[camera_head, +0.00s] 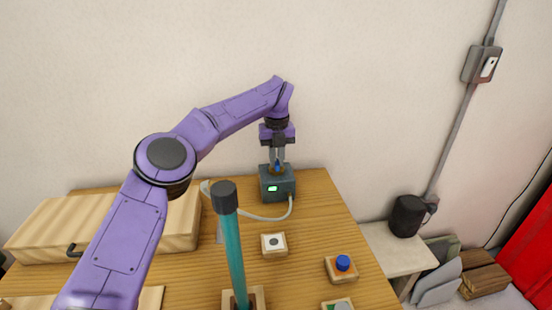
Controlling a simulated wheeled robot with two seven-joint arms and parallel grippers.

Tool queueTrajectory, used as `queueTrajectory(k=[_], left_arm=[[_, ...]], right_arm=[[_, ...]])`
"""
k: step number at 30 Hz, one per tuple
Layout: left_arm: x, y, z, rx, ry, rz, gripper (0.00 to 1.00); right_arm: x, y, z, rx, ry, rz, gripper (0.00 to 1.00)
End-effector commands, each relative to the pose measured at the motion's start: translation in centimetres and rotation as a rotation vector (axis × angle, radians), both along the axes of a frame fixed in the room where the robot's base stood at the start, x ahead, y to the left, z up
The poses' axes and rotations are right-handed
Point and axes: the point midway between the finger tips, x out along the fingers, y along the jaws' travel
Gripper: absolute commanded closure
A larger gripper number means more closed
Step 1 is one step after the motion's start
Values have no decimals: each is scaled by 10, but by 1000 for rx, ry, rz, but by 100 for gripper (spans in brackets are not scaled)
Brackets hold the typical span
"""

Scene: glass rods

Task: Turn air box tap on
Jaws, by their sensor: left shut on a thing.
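The air box (282,190) is a dark grey-blue box with a small green lit display, standing at the back of the wooden table near the wall. A pale hose runs from it, curving to the left across the table. My left gripper (277,164) points down over the top of the box. It is shut on the tap (277,168), a small blue part on the box's top that shows between the fingers; how far the tap is turned cannot be told. My right gripper is not in view.
A teal rod (233,250) with a dark cap stands upright in a wooden block at the front. A wooden case (40,230) is at left.

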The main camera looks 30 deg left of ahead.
Motion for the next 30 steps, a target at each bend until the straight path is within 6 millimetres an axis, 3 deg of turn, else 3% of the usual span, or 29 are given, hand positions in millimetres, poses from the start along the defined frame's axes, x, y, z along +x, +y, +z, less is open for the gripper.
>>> queueTrajectory(k=[1, 2, 3, 4, 14, 24, 30], left_arm=[[-1, -1, -4, -2, 11, 2, 100], [-1, -1, -4, -2, 11, 2, 79], [-1, -1, -4, -2, 11, 2, 66], [-1, -1, -4, -2, 10, 2, 60], [0, -1, 4, 0, 1, 1, 60], [0, 0, 82, 0, 3, 3, 60], [-1, 0, 103, -1, 7, 2, 60]], right_arm=[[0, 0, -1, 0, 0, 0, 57], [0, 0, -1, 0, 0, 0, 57], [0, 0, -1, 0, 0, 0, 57], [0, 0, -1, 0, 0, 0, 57], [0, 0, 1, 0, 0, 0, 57], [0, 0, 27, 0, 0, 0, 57], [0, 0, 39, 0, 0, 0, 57]])
